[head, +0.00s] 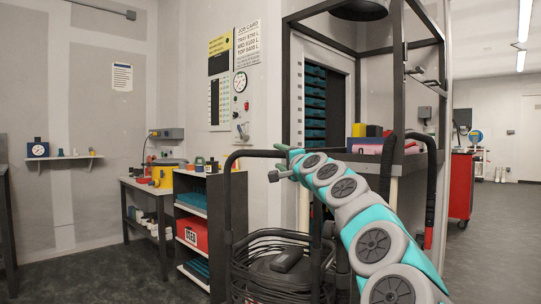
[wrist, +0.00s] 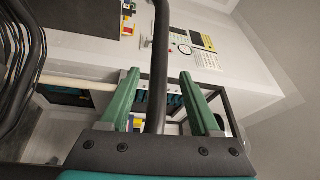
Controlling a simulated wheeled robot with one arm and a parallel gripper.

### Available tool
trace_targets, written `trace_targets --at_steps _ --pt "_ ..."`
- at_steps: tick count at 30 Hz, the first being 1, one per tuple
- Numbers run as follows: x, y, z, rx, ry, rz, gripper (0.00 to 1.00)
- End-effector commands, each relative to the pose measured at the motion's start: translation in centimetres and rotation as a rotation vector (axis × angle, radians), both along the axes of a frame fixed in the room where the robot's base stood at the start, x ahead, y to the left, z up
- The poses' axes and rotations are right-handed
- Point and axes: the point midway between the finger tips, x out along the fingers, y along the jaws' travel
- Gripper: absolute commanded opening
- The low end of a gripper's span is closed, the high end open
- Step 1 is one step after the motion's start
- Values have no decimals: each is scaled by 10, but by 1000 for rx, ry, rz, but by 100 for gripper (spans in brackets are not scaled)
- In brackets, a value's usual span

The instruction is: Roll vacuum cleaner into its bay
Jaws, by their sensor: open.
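The vacuum cleaner appears to be the low dark machine (head: 285,262) at the bottom centre of the head view, wrapped in loops of black hose or cable. A black tubular handle (head: 229,190) rises at its left and bends over toward my gripper (head: 284,150). In the wrist view, a dark bar (wrist: 161,40), likely this handle, passes between the two green fingers of my gripper (wrist: 160,74). The fingers stand apart, with gaps on both sides of the bar. My arm covers part of the machine's right side. I cannot tell which space is its bay.
A black-framed rack (head: 286,75) stands behind. A shelf unit with a red box (head: 192,232) and a workbench (head: 140,186) stand at the left. A red cabinet (head: 461,185) is at the right. Open floor (head: 500,240) shows at the right and some at lower left.

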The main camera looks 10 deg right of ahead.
Motion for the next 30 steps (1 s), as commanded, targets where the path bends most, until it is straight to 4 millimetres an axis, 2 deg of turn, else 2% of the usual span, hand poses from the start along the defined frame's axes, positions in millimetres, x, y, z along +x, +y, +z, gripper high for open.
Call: trace_targets --at_steps 3,9,30 --pt "11 6 -1 -5 4 4 63" --pt "24 7 0 -2 6 0 63" --pt "56 14 6 -3 3 0 63"
